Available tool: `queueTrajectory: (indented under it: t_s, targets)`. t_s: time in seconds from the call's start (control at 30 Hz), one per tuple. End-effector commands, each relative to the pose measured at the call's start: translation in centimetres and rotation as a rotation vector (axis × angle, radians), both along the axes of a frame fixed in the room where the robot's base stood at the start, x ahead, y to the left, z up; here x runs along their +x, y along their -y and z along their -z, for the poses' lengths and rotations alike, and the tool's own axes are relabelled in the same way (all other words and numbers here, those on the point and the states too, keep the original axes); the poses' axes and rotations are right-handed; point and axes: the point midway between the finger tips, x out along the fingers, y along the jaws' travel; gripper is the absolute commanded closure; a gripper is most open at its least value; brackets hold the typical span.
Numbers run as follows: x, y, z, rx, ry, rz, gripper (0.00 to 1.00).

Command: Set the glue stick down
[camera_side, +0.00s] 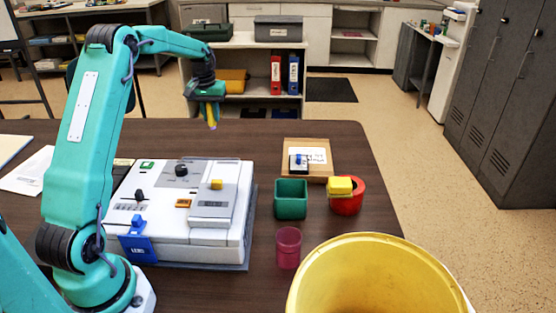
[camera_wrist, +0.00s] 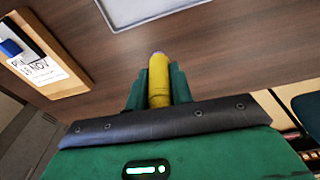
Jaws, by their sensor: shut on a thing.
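The glue stick (camera_side: 211,118) is yellow and hangs below my gripper (camera_side: 207,99) over the far part of the brown table (camera_side: 300,135) in the side view. In the wrist view the glue stick (camera_wrist: 159,84) lies between the two green fingers of my gripper (camera_wrist: 158,88), which are shut on it. Its far end looks purplish. In the wrist view bare tabletop (camera_wrist: 220,60) shows beyond its tip. I cannot tell the exact height of the stick above the table.
A white device (camera_side: 180,205) with knobs stands left of centre. A wooden board (camera_side: 307,172), a green pot (camera_side: 291,198), a red container (camera_side: 346,203) with a yellow block (camera_side: 340,186) and a magenta cup (camera_side: 288,247) stand to its right. A yellow bucket (camera_side: 370,290) fills the front right.

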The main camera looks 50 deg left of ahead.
Motion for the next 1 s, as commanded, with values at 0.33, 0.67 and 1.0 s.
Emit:
queueTrajectory:
  t_s: [0.33, 0.67, 1.0]
  targets:
    - [-4.3, -4.8, -0.1, -0.005, 0.004, -0.160, 0.99]
    - [-4.7, -5.6, 0.3, -0.004, 0.003, -0.167, 0.99]
    - [-6.3, -9.9, 3.1, 0.003, -0.003, -0.169, 0.99]
